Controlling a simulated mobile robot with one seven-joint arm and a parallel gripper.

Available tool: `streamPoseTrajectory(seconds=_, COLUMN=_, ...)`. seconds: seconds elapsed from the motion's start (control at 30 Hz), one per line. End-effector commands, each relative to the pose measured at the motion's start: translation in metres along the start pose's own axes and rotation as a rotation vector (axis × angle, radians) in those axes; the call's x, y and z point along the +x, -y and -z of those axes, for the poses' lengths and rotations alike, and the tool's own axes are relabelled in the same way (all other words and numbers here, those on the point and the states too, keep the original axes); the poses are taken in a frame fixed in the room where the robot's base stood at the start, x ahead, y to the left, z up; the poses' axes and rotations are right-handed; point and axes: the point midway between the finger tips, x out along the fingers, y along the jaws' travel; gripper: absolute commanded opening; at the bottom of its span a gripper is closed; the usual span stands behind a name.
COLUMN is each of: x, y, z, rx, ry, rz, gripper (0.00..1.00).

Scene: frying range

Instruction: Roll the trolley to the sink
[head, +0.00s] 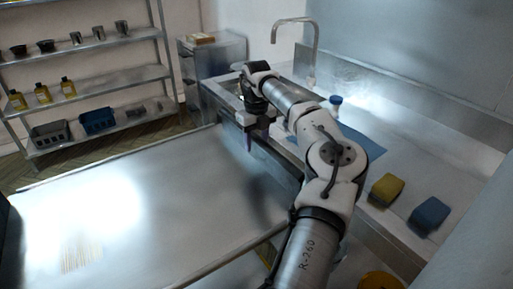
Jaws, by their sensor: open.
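The sink is at the back centre; a tall curved tap (315,42) stands over it, and my arm hides part of the basin. A wide pale metal top (150,190) fills the lower left. I cannot tell whether it is the trolley, as no wheels or handle show. My gripper (254,140) is open and points down, above the gap by the right edge of this top and in front of the sink counter (440,170). Nothing shows between its fingers, which are small and dark here.
A yellow sponge (386,188), a blue sponge (430,214) and a blue mat (362,143) lie on the counter. A steel cabinet (212,65) stands left of the tap. A shelf rack (100,88) with pots, bottles and bins stands at the back left. Bare floor shows before it.

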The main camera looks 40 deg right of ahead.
Motion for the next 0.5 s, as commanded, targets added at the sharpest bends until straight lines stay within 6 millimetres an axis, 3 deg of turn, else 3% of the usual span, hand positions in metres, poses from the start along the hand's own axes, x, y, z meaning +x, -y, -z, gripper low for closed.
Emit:
streamPoseTrajectory(seconds=0.3, x=-0.073, y=0.0, z=-0.001, rx=0.001, ry=0.004, rz=0.005, gripper=0.44)
streamPoseTrajectory(seconds=0.5, x=-0.103, y=0.001, z=-0.001, rx=0.001, ry=0.002, rz=0.003, gripper=0.44)
